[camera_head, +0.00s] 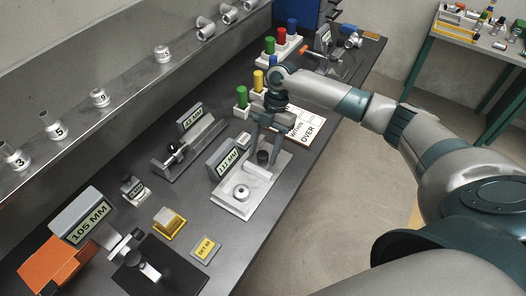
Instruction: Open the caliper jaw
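My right gripper (265,147) reaches down over the light metal plate (235,207) of the station with the "111 MM" display (223,163). Its two fingers stand apart, with a dark round knob (263,157) just below or between them; I cannot tell whether they touch it. A ring-shaped metal part (241,192) sits on the same plate. Another caliper-like slide (183,152) with a black knob lies to the left, by a "42 MM" display (194,117). My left gripper is out of view.
A "105 MM" display (83,222) stands at front left, near an orange block (52,264) and a yellow block (169,223). A shelf (130,82) holds numbered castings.

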